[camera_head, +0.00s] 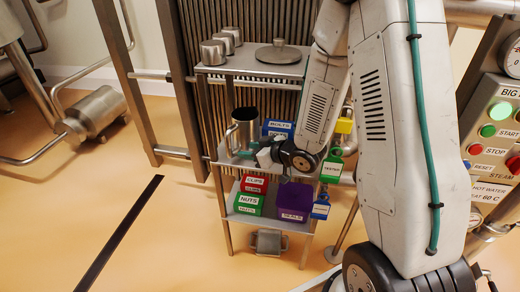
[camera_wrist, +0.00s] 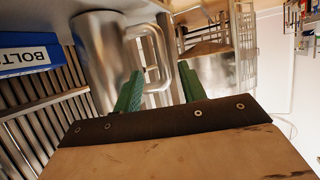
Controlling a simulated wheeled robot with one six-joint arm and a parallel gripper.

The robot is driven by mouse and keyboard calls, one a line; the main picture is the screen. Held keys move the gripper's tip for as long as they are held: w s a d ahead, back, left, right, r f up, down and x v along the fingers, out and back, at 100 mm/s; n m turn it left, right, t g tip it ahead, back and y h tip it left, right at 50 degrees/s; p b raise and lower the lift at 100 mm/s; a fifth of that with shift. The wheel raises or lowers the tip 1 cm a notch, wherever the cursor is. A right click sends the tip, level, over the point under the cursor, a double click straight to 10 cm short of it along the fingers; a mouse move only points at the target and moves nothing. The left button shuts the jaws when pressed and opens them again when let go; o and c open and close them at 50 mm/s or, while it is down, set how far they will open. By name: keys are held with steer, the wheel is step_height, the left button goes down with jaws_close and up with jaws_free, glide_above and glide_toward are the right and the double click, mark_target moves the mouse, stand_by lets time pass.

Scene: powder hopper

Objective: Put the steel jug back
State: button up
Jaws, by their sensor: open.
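The steel jug (camera_head: 244,126) stands upright on the middle shelf (camera_head: 229,158) of the metal rack, left of the blue bolts bin. In the wrist view the jug (camera_wrist: 97,55) is at the upper left, with its handle (camera_wrist: 161,50) facing right. My gripper (camera_head: 247,153) is at the jug's lower front in the head view. In the wrist view my gripper (camera_wrist: 160,90) is open, its two green fingers apart. The handle appears in the gap between them; whether either finger touches it I cannot tell.
The blue bolts bin (camera_wrist: 28,55) is beside the jug. The top shelf (camera_head: 245,66) holds several steel cups and a lidded piece (camera_head: 278,52). Clips, nuts and seals bins (camera_head: 293,200) fill the lower shelf. A button panel (camera_head: 492,125) is at right.

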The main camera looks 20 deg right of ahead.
steer(key=s+d+r+m+g+h, duration=0.2)
steer(key=s+d+r+h, duration=0.15)
steer(key=r, duration=0.25)
steer(key=s+d+r+m+g+h, duration=0.1)
steer(key=s+d+r+h, duration=0.25)
steer(key=r, duration=0.35)
steer(key=s+a+r+m+g, duration=0.1)
steer(key=s+r+g, duration=0.1)
steer(key=s, duration=0.6)
steer(key=s+a+r+m+g, duration=0.1)
steer(key=s+a+r+g, duration=0.1)
steer(key=s, duration=0.7)
steer(key=s+a+r+m+g, duration=0.1)
steer(key=s+a+r+g, duration=0.1)
steer(key=s+r, duration=0.3)
steer(key=s+g, duration=0.1)
steer(key=s, duration=0.2)
steer(key=shift+s, duration=0.2)
